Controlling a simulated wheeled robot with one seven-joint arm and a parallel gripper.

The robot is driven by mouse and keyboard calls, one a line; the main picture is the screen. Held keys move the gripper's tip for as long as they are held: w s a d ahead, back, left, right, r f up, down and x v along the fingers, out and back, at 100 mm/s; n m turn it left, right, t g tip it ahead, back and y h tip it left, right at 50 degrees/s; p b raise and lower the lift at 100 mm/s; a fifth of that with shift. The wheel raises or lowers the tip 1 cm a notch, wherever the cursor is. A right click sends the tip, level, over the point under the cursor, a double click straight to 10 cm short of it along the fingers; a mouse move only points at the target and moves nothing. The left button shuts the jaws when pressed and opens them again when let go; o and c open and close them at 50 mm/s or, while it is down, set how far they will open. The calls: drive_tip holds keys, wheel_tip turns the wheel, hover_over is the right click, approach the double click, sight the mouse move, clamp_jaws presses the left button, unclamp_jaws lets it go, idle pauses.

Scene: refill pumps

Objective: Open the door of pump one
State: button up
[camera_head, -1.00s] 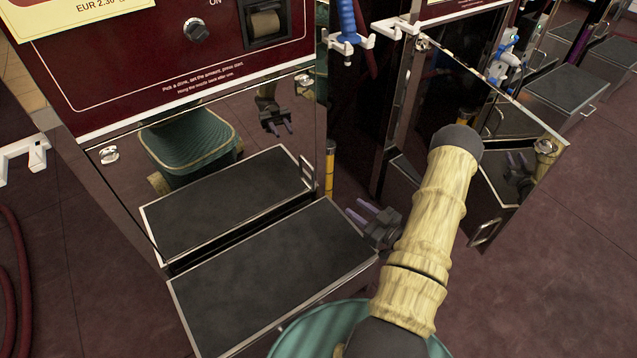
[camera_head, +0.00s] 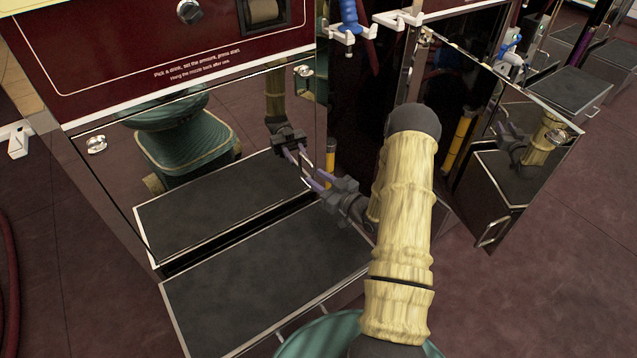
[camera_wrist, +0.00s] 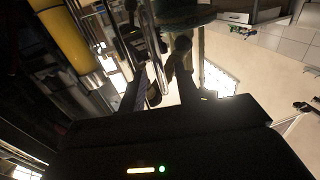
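The near pump's mirrored door (camera_head: 110,170) is shut and reflects my arm and base. My gripper (camera_head: 312,180) is open in front of the handle, coming from the right. In the wrist view its fingers (camera_wrist: 158,88) are apart, with the bar between or just before them. Whether they touch it I cannot tell. No number is readable on this pump.
A drip shelf (camera_head: 265,275) juts out below the door. At the right, a neighbouring pump's mirrored door (camera_head: 535,170) stands open toward my arm. A nozzle with a blue handle (camera_head: 349,15) hangs above. The floor (camera_head: 560,290) at lower right is clear.

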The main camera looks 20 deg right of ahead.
drive_tip(key=shift+w, duration=0.1)
clamp_jaws()
drive_tip(key=shift+a, duration=0.1)
